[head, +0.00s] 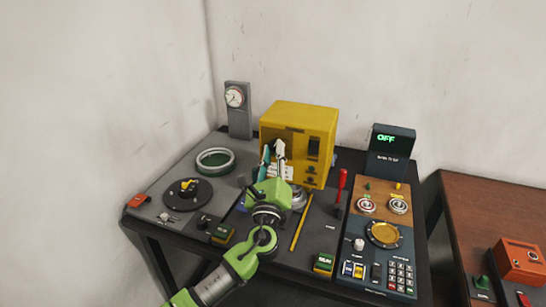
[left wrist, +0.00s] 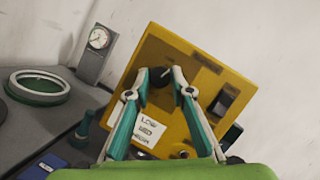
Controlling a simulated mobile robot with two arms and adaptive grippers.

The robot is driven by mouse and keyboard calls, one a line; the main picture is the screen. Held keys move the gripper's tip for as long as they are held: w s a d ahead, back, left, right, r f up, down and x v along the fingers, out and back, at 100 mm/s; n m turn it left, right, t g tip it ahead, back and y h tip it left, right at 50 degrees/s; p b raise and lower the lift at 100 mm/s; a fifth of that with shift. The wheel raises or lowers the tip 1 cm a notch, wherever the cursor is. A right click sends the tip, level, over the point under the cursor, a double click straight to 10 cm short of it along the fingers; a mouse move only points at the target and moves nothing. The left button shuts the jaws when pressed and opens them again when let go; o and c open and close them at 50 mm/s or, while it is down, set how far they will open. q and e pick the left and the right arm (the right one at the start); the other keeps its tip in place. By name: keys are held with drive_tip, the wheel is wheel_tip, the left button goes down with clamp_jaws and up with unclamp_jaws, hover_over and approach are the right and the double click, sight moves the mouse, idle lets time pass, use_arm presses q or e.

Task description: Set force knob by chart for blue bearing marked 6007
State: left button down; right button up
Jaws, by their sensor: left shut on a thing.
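The yellow machine box (head: 300,118) stands at the back of the dark table, and its front fills the middle of the left wrist view (left wrist: 195,62). My left gripper (head: 274,150) reaches up to this front. In the left wrist view its fingertips (left wrist: 161,78) are shut on the dark force knob (left wrist: 160,74), one on each side. A thin light line shows at the knob. A white label (left wrist: 149,131) below it carries lines that look like LOW, MED and HIGH. I cannot make out a blue bearing marked 6007. My right gripper is out of view.
A grey ring with a green inside (head: 215,161) lies left of the box, before a dial gauge (head: 234,97). A black turntable (head: 187,195), a red-handled tool (head: 342,184), a yellow rod (head: 301,226) and a panel with an OFF display (head: 386,138) stand around.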

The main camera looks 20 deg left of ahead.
use_arm(q)
drive_tip(key=shift+d+r+n+g+y, duration=0.1)
drive_tip(key=shift+n+g+y, duration=0.3)
drive_tip(key=shift+n, duration=0.95)
drive_tip(key=shift+n+g+y, duration=0.3)
drive_tip(key=shift+n+g, duration=0.1)
drive_tip(key=shift+n, duration=0.95)
drive_tip(key=c, duration=1.8)
unclamp_jaws()
drive_tip(key=v, duration=1.2)
drive_tip(key=shift+s+r, duration=0.1)
